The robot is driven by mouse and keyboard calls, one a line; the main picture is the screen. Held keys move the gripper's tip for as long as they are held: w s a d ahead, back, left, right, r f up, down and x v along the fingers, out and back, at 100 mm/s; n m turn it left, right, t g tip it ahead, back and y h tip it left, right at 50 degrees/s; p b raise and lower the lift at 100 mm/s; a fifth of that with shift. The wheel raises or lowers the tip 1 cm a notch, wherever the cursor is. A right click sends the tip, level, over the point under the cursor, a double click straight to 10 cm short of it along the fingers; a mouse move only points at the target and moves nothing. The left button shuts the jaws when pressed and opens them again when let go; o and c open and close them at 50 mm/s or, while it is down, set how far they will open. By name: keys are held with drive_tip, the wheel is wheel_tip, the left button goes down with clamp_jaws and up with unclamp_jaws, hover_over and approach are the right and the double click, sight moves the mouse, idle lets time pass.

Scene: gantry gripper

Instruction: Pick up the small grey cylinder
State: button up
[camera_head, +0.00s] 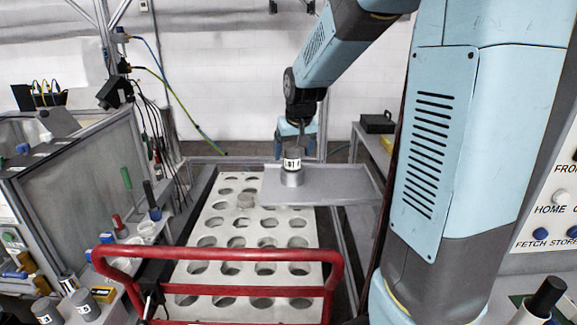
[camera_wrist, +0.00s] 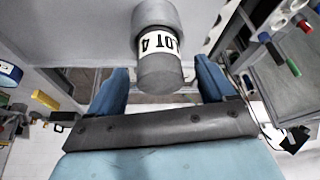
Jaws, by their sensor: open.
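A small grey cylinder (camera_head: 292,153) with a white band lettered in black stands upright on a wider grey round base (camera_head: 292,178), which rests on a grey shelf plate (camera_head: 335,187). In the wrist view the cylinder (camera_wrist: 160,74) has a band that reads "LOT 4", and the base (camera_wrist: 155,17) shows beyond it. My gripper (camera_wrist: 160,78) is open, with one blue finger on each side of the cylinder's near end and a visible gap at both sides. In the head view my gripper (camera_head: 297,128) is close above and behind the cylinder, its fingers partly hidden.
A white rack (camera_head: 252,227) with rows of round holes lies below the plate, behind a red rail (camera_head: 215,254). Other grey cylinders (camera_head: 86,304) stand at the lower left. A cabinet (camera_head: 75,190) with cables is at left, a side table (camera_head: 375,150) at right.

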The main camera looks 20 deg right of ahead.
drive_tip(key=shift+x, duration=1.3)
drive_tip(key=shift+c, duration=0.2)
clamp_jaws()
